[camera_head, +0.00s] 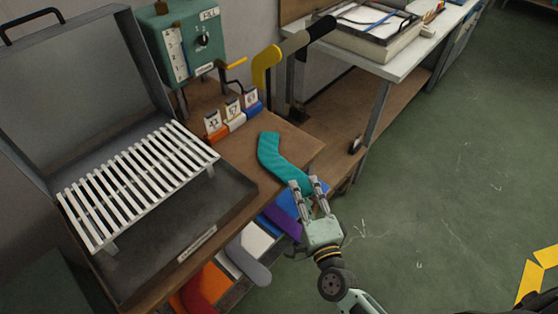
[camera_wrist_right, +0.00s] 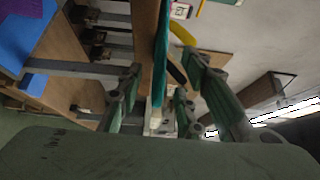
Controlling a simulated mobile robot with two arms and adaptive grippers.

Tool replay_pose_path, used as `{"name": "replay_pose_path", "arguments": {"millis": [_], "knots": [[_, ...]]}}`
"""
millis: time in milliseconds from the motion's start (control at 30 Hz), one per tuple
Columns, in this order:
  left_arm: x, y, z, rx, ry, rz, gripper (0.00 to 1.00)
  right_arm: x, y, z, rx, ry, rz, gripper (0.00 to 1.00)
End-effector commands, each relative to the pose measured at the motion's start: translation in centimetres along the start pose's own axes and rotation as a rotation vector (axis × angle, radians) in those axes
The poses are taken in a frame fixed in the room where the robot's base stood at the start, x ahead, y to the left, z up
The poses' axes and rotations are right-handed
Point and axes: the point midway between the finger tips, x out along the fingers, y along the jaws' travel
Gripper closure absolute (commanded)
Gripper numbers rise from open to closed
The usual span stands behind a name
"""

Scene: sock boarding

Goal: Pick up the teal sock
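The teal sock (camera_head: 275,158) lies on the wooden bench top, bent in the middle, with its lower end reaching over the front edge. My right gripper (camera_head: 309,186) is at that lower end, with one finger on each side of it. In the right wrist view the sock (camera_wrist_right: 161,55) shows edge-on as a thin teal strip between the fingers (camera_wrist_right: 155,98). The fingers stand apart with gaps beside the sock, so the gripper looks open around it. My left gripper is not in view.
An open metal case with a white slatted rack (camera_head: 140,185) stands left on the bench (camera_head: 240,148). A teal-green control box (camera_head: 185,45) and several numbered clips (camera_head: 232,112) are behind. Purple (camera_head: 283,220), grey (camera_head: 247,262) and red socks sit below the edge.

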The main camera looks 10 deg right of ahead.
Motion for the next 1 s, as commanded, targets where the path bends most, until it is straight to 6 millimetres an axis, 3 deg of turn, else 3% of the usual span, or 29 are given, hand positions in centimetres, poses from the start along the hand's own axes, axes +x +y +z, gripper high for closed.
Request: {"name": "replay_pose_path", "arguments": {"millis": [200, 500, 900, 1000], "knots": [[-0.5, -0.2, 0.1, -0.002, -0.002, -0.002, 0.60, 3.1, 0.0, -0.2, -0.002, 0.000, -0.002, 0.66], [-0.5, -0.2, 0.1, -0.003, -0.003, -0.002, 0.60, 3.6, 0.1, -0.2, -0.001, -0.001, 0.000, 0.66], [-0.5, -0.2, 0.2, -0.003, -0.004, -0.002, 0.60, 3.6, 0.1, -0.2, -0.001, -0.001, 0.000, 1.00], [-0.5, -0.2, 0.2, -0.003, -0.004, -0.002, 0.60, 3.6, 0.1, -0.2, -0.002, -0.001, 0.000, 1.00]]}}
